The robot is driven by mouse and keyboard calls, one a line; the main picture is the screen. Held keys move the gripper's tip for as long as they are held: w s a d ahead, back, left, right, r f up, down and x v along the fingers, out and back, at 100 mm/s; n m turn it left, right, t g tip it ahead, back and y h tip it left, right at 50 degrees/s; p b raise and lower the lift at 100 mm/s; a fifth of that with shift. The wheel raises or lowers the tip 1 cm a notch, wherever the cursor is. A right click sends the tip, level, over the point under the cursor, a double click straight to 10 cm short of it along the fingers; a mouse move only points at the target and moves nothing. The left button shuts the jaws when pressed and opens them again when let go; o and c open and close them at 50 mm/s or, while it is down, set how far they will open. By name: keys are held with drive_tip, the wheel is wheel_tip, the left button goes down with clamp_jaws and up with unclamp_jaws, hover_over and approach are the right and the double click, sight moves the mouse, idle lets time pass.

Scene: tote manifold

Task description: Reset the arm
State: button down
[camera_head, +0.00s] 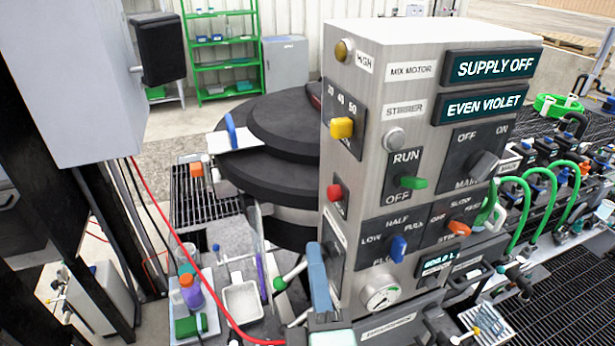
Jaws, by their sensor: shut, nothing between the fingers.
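My gripper and arm cannot be made out in this head view. A steel control panel (366,180) stands upright at centre right. Its displays read "SUPPLY OFF" (493,66) and "EVEN VIOLET" (483,106).
A bench at lower left holds a white tray (241,302) and a purple bottle (191,292) with an orange cap. A red hose (206,287) crosses there. Green hoses (522,212) and fittings crowd the right side. A green shelf (221,55) stands at the back. A pale cabinet (70,75) fills the upper left.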

drive_tip(key=s+a+r+m+t+b, duration=0.1)
drive_tip(key=r+m+t+b, duration=0.3)
drive_tip(key=r+m+b, duration=0.4)
drive_tip(key=s+a+r+m+t+h+b, duration=0.1)
drive_tip(key=s+r+m+t+b, duration=0.2)
drive_tip(key=r+m+t+b, duration=0.2)
wheel_tip(320, 180, up, 6)
drive_tip(key=m+b, duration=0.3)
drive_tip(key=m, duration=0.2)
drive_tip(key=shift+s+f+m, duration=0.15)
drive_tip(key=shift+s+m, duration=0.2)
drive_tip(key=shift+m, duration=0.05)
